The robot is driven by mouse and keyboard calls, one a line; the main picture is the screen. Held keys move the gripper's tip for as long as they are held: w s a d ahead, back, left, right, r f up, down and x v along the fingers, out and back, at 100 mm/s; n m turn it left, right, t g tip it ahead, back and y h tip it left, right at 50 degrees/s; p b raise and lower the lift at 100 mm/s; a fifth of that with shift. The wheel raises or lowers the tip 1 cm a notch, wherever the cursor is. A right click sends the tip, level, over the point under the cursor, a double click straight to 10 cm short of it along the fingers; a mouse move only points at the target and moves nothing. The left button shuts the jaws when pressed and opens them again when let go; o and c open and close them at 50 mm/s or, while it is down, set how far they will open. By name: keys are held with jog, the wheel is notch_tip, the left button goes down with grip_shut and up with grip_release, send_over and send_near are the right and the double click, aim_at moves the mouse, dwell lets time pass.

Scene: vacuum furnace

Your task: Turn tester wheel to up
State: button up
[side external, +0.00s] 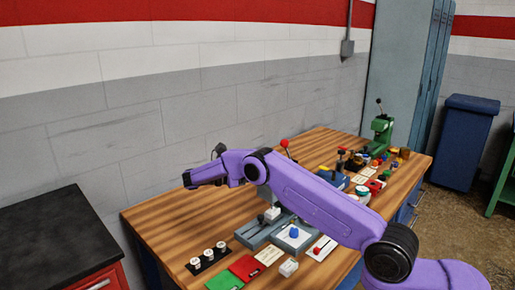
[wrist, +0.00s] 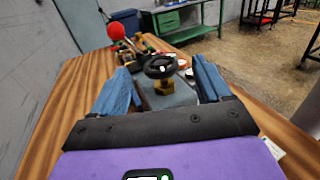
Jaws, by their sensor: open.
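In the wrist view, a black hand wheel (wrist: 160,66), which looks like the tester wheel, sits on a brass-coloured stem above a grey body (wrist: 181,95). My gripper (wrist: 161,74) is open, with its blue fingers on the left and right of the wheel. The wheel appears between or just beyond the fingertips; I cannot tell whether they touch it. A lever with a red ball (wrist: 116,32) stands to the left, and the red ball also shows in the side view (side external: 284,143).
The wooden bench (side external: 165,222) holds small white pieces on a black strip (side external: 208,257), green (side external: 225,281) and red (side external: 249,268) pads, and a green press (side external: 382,130). Several small parts crowd its right half. A wall runs behind. The bench's left end is clear.

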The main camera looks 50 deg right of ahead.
notch_tip(320, 180, up, 6)
jog(key=shift+r, duration=0.25)
dwell(0.5)
